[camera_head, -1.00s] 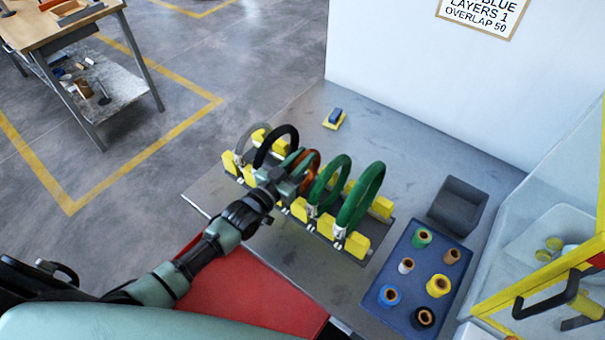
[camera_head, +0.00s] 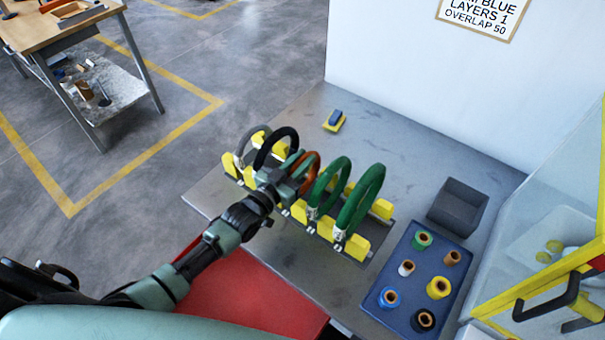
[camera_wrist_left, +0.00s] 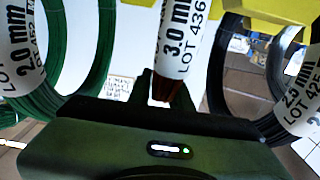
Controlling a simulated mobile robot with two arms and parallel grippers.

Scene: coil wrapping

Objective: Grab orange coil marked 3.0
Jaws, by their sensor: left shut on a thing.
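The orange coil (camera_head: 310,168) stands upright in the yellow-block rack, between the black coil and a green coil. My left gripper (camera_head: 291,178) is at its near side and covers part of it. In the left wrist view, the white label reading 3.0 mm (camera_wrist_left: 178,45) lies in front of the gripper body, between the fingers. My left gripper is shut on the orange coil; the fingertips are mostly hidden. The right gripper is in neither view.
The black coil (camera_head: 259,158) and green coils (camera_head: 363,195) stand close on either side in the rack. A blue tray (camera_head: 402,262) with several tape rolls and a dark grey box (camera_head: 457,205) are to the right. A wall rises behind the table.

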